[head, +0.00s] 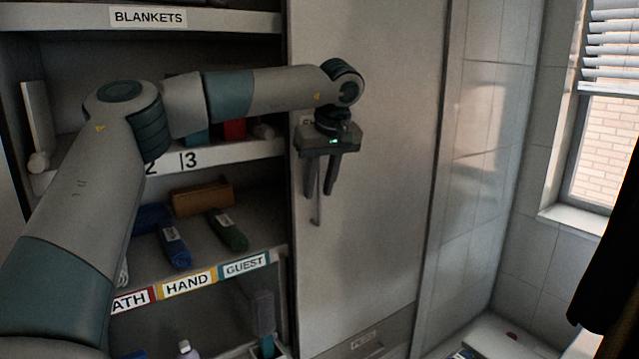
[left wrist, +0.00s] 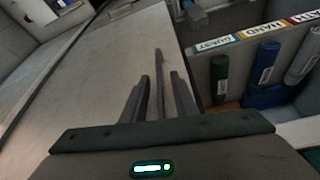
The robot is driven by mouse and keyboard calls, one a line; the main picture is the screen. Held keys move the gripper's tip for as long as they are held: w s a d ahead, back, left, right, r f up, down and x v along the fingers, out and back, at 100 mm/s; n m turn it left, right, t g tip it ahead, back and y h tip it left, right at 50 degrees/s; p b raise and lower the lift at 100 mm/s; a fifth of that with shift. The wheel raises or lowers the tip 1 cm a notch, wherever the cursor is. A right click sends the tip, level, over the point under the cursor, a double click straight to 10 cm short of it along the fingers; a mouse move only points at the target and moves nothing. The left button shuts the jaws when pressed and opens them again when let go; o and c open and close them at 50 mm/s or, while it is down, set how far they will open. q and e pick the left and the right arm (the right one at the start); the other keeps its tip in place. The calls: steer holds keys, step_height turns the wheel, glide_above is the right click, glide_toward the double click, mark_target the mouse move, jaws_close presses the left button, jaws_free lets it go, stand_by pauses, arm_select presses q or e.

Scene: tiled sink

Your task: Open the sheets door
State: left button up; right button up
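The grey door panel (head: 385,200) stands upright to the right of the open shelves, and its surface also shows in the left wrist view (left wrist: 85,85). A slim vertical bar handle (head: 317,212) is on its left part. My left gripper (head: 321,190) is in front of the door with its fingers pointing down. In the left wrist view the fingers (left wrist: 158,100) are apart, with the handle (left wrist: 159,65) showing between them; I cannot tell whether they touch it. A label behind the gripper is mostly hidden, so I cannot read it. My right gripper is not in view.
Open shelves (head: 215,150) on the left hold rolled towels (head: 175,245), a brown box (head: 202,197) and bottles, with labelled edges. A tiled wall (head: 485,170) and a window (head: 600,140) are to the right. A dark shape (head: 615,250) fills the right edge.

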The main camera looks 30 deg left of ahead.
arm_select(q)
jaws_close()
stand_by(1.4)
